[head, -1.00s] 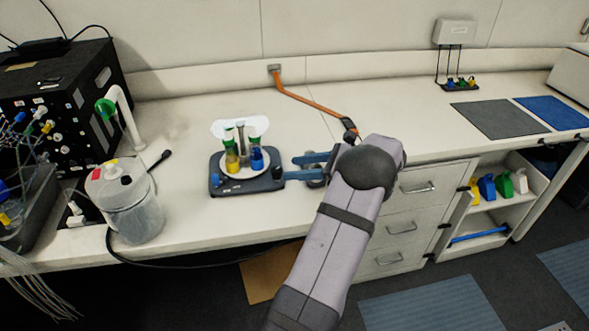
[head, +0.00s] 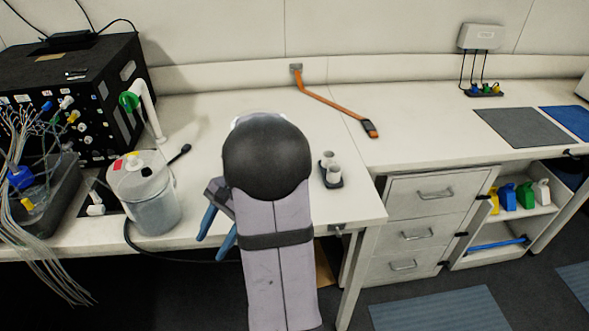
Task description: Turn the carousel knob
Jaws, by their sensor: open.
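The carousel is almost wholly hidden behind my arm's round dark joint; only a pale sliver of its white top part (head: 240,119) shows above that joint. Its knob, tubes and base are hidden. My gripper (head: 210,249) is open and empty, with two blue fingers spread apart and pointing down toward the bench's front edge. It is at the front left of where the carousel is hidden. I cannot tell its height above the bench.
A small dark tray (head: 333,184) with two white cups stands right of my arm. A clear lidded jar (head: 152,205) stands left of my gripper, with a black cable nearby. An orange strap (head: 335,107) lies behind.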

